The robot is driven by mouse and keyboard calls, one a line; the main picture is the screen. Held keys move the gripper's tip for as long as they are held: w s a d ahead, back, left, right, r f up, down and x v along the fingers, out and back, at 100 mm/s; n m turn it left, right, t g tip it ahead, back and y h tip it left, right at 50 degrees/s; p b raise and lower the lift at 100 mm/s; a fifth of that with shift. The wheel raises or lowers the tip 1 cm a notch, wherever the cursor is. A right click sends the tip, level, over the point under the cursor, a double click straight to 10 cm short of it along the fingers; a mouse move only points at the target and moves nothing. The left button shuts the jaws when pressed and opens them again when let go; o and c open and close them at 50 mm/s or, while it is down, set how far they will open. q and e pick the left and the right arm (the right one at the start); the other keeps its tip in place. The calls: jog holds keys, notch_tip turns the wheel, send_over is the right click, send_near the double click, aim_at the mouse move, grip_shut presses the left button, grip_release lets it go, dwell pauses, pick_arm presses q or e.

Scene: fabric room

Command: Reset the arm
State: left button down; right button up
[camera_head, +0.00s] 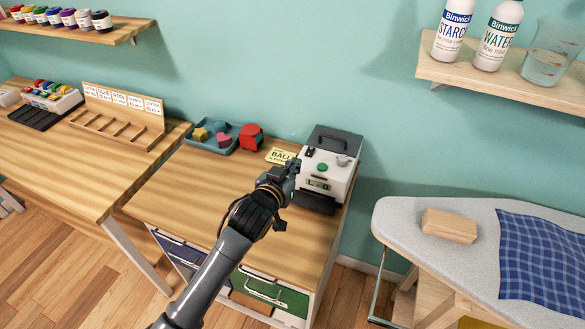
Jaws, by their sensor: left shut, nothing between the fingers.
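My left gripper (291,168) is at the end of my arm, which reaches up from the bottom of the picture. It is shut and empty, in front of a white and dark machine (329,165) with a green button. I cannot tell whether the fingertips touch the machine. The gripper is above the wooden table (190,190). My right gripper is not in view.
A blue tray (232,146) with small shapes, a red object (251,136) and a yellow card (280,156) stand behind the arm. An ironing board (400,215) with a wooden block (449,226) and blue checked cloth (545,260) is right. Bottles (497,40) stand on a shelf.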

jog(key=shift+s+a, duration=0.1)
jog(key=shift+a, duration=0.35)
